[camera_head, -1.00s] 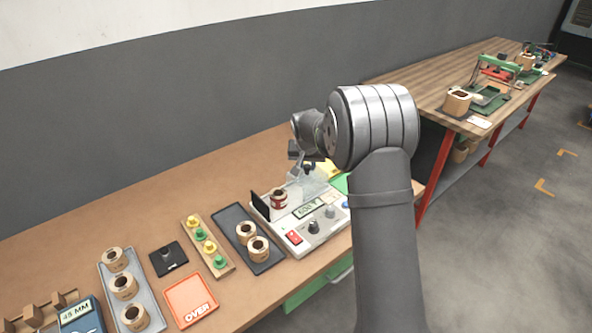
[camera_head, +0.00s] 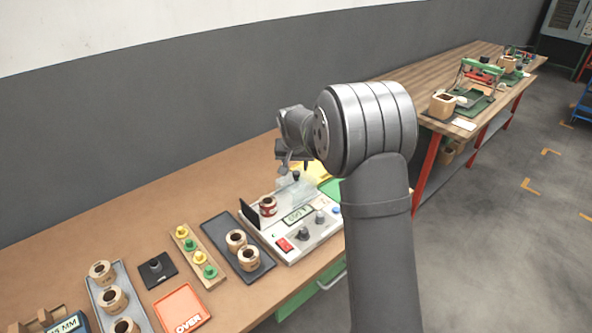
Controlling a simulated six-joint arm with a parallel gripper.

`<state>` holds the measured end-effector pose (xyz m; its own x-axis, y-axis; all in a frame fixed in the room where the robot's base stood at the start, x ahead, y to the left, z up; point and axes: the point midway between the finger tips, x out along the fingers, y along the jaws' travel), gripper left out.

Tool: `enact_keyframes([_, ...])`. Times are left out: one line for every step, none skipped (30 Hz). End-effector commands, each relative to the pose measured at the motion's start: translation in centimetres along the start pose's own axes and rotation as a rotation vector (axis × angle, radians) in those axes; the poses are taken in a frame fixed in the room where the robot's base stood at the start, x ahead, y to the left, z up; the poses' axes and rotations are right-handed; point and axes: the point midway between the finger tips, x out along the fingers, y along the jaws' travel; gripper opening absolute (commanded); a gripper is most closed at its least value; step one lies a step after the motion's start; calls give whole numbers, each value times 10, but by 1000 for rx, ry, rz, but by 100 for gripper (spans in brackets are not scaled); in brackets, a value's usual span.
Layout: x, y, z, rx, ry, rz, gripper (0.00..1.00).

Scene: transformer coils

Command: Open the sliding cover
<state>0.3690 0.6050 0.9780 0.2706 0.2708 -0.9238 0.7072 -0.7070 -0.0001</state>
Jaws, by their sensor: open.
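The grey-white tester (camera_head: 314,233) stands on the brown bench. Its clear cover (camera_head: 293,191) is see-through and faint; it lies toward the tester's back right, beside the red-banded coil (camera_head: 268,206). A small dark knob (camera_head: 296,176) shows at the top of the cover. A black upright plate (camera_head: 250,213) stands at the tester's left end. The coil looks uncovered, but the cover's exact edges are hard to tell. My gripper (camera_head: 287,168) is open, just above and left of the knob and apart from it. My arm hides part of the tester's right side.
A dark tray (camera_head: 222,227) with two coils, a wooden rack (camera_head: 190,232) of yellow and green pegs, an orange OVER tray (camera_head: 196,295) and a grey tray (camera_head: 94,292) of coils stand to the left. Green and yellow pieces (camera_head: 330,184) lie behind the tester.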

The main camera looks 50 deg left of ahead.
Motion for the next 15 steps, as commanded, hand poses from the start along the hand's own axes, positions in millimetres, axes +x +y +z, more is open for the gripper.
enact_keyframes([-14, 0, -1, 0, 5, -2, 44])
enact_keyframes([-21, 0, -1, 0, 4, -1, 44])
enact_keyframes([-31, 0, -1, 0, 5, -2, 44])
enact_keyframes([-38, 0, -1, 0, 5, -2, 44])
enact_keyframes([-46, 0, -1, 0, 4, -2, 44])
enact_keyframes([-56, 0, -1, 0, 5, -2, 44])
enact_keyframes([-63, 0, -1, 0, 4, -2, 44])
enact_keyframes([-70, 0, -1, 0, 4, -2, 44])
enact_keyframes([-79, 0, -1, 0, 4, -2, 44])
enact_keyframes([-86, 0, -1, 0, 4, -2, 44])
enact_keyframes([-92, 0, -1, 0, 4, -2, 44])
enact_keyframes([-100, 0, -1, 0, 4, -2, 44])
enact_keyframes([-105, 0, 0, 0, 3, -1, 44])
enact_keyframes([-110, 0, 0, 0, 3, -1, 44])
enact_keyframes([-115, 0, 0, 0, 3, -1, 44])
